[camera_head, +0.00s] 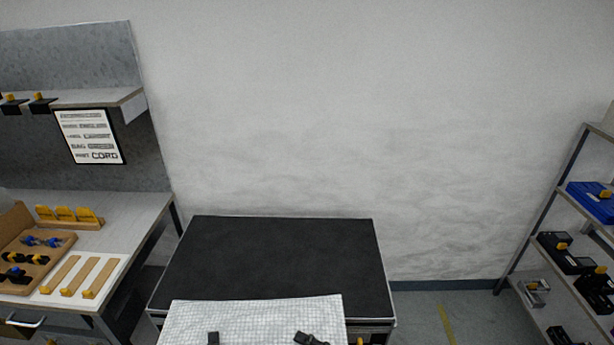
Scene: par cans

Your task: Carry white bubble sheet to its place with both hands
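The white bubble sheet (262,318) is a pale, gridded, flat panel at the bottom middle of the head view. Its far edge overlaps the near part of a black-topped case or table (280,255). The sheet's near part is cut off by the frame edge. A small dark piece, seemingly my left gripper (213,338), shows against the sheet on its left. A larger dark piece, seemingly my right gripper (310,339), shows against its right part. Only their tips are in view, so I cannot tell whether they hold the sheet.
A workbench (140,215) with a wooden tray (30,245) and yellow-ended strips stands at left, under a label sign (88,136). A metal shelf rack (545,210) with a blue box (592,200) stands at right. Floor (420,310) is clear between the black top and the rack.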

